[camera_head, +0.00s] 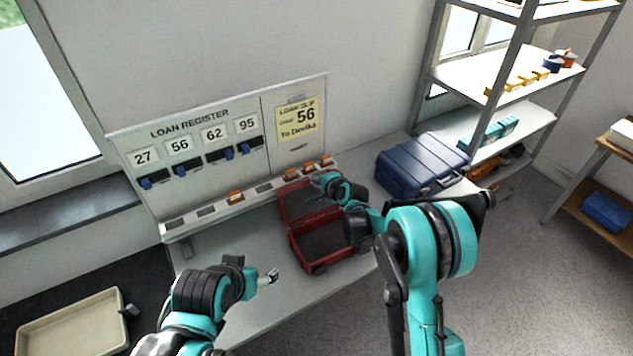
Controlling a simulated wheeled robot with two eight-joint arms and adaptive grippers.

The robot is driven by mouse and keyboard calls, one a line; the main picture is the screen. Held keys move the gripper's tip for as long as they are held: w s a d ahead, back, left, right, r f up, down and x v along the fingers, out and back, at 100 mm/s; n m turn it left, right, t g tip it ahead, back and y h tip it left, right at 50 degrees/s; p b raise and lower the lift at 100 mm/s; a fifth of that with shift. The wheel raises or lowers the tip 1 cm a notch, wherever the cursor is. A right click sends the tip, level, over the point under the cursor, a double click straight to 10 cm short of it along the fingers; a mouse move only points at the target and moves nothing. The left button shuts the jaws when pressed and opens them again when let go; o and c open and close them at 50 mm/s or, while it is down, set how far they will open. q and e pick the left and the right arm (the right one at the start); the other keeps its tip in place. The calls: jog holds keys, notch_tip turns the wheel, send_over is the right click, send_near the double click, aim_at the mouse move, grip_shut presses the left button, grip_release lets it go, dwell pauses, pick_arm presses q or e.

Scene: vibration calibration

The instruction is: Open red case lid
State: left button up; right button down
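The red case (316,267) sits on the white table below the register board. Its lid (284,207) is raised at the back, and the dark interiors of lid and base show. My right gripper (322,180) is at the upper right edge of the lid; I cannot tell whether it touches it, and its fingers are too small to read. My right arm hides part of the case's right side. My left gripper (272,277) is over the table to the left of the case, apart from it, with its finger opening unclear.
The loan register board (215,112) stands behind the table, with a row of small slots and orange pieces below. A blue case (420,165) is right of the red case. A beige tray (72,325) lies at lower left. A metal shelf (480,78) stands at back right.

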jog(key=shift+w+a+f+g+h, duration=0.1)
jog(key=shift+w+a+g+h, duration=0.2)
jog(key=shift+w, duration=0.3)
jog(key=shift+w+a+f+g+h, duration=0.1)
jog(key=shift+w+a+g, duration=0.1)
jog(key=shift+w+a, duration=0.3)
jog(key=shift+d, duration=0.1)
jog(key=shift+r, duration=0.1)
jog(key=s+d+r+n+h+b, duration=0.1)
jog(key=s+d+r+b, duration=0.1)
jog(key=s+d+r, duration=0.35)
jog(key=s+d+r+n+b, duration=0.1)
jog(key=s+d+r+b, duration=0.15)
jog(key=s+d, duration=0.5)
jog(key=s+d+f+n+h+b, duration=0.1)
jog(key=s+d+f+n+b, duration=0.2)
jog(key=s, duration=0.7)
jog(key=s+d+f+n+g+h+b, duration=0.1)
jog(key=s+d+f+n+h+b, duration=0.1)
jog(key=s+d, duration=0.4)
jog(key=s+d+f+n+h+b, duration=0.1)
jog(key=s+d+f+n+b, duration=0.3)
jog(key=s, duration=1)
jog(key=shift+d+f+g+h, duration=0.3)
jog(key=shift+d+f+g, duration=0.15)
jog(key=shift+f, duration=0.5)
jog(key=shift+w, duration=0.1)
